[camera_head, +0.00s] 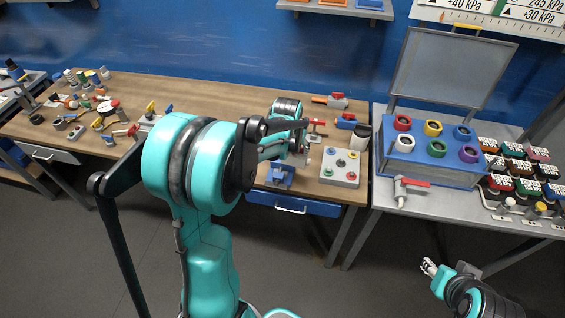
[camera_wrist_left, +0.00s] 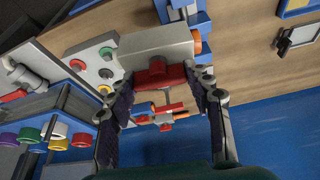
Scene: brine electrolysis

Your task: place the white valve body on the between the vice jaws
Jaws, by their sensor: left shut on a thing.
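The white valve body (camera_wrist_left: 155,44) is in my left gripper (camera_wrist_left: 165,77) in the left wrist view. It is a pale grey-white block with an orange end and a red part lying between the two fingers. The blue vice (camera_wrist_left: 185,12) is just beyond it, and the valve body overlaps its near side in that view. In the head view the vice (camera_head: 281,176) stands at the table's front edge, just below my left gripper (camera_head: 300,153). My arm hides most of the valve there, and whether it touches the jaws is unclear. My right gripper (camera_head: 430,267) is low at right, away from the tables; its opening is too small to judge.
A grey plate with coloured buttons (camera_head: 340,167) stands close to the right of the vice. Valves with red and orange handles (camera_head: 338,100) lie behind. A blue rack with coloured rings (camera_head: 430,150) is on the right table. Bare wood lies left of the vice.

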